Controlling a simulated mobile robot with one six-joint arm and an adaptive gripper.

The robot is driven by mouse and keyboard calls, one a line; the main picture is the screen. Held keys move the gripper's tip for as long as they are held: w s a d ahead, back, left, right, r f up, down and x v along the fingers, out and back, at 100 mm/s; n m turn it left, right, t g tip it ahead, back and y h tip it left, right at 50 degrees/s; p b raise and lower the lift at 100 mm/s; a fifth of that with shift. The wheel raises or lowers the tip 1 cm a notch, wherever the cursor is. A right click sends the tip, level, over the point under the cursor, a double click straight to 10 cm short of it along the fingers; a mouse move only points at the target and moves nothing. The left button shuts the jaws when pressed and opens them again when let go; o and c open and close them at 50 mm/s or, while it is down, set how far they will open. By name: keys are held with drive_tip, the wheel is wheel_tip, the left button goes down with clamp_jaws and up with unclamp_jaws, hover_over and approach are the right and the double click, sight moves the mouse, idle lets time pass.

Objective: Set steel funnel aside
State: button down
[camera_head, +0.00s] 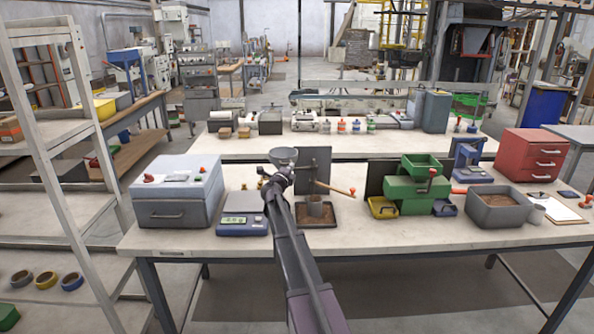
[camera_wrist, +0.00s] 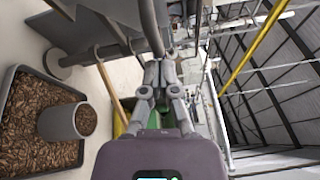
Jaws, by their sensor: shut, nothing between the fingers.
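The steel funnel (camera_head: 283,155) shows as a grey bowl shape beside the upright dark plate (camera_head: 313,165), above the front table. My gripper (camera_head: 284,174) is just below the funnel in the head view, with its fingers shut and empty. In the wrist view my gripper (camera_wrist: 160,68) points at grey metal parts close ahead. I cannot tell there which part is the funnel, or whether the fingers touch it.
A pellet tray (camera_head: 334,221) with a grey cup (camera_head: 315,205) stands below the plate. A blue scale (camera_head: 245,219) and grey box (camera_head: 177,192) are to the left. A green machine (camera_head: 417,188) is to the right. Bare tabletop (camera_head: 390,234) lies along the front.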

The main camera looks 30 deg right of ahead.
drive_tip(key=shift+w+a, duration=0.3)
drive_tip(key=shift+w, duration=0.65)
drive_tip(key=b+v, duration=0.1)
drive_tip(key=v, duration=1)
drive_tip(key=shift+a+f, duration=0.3)
drive_tip(key=shift+a, duration=0.1)
idle(0.3)
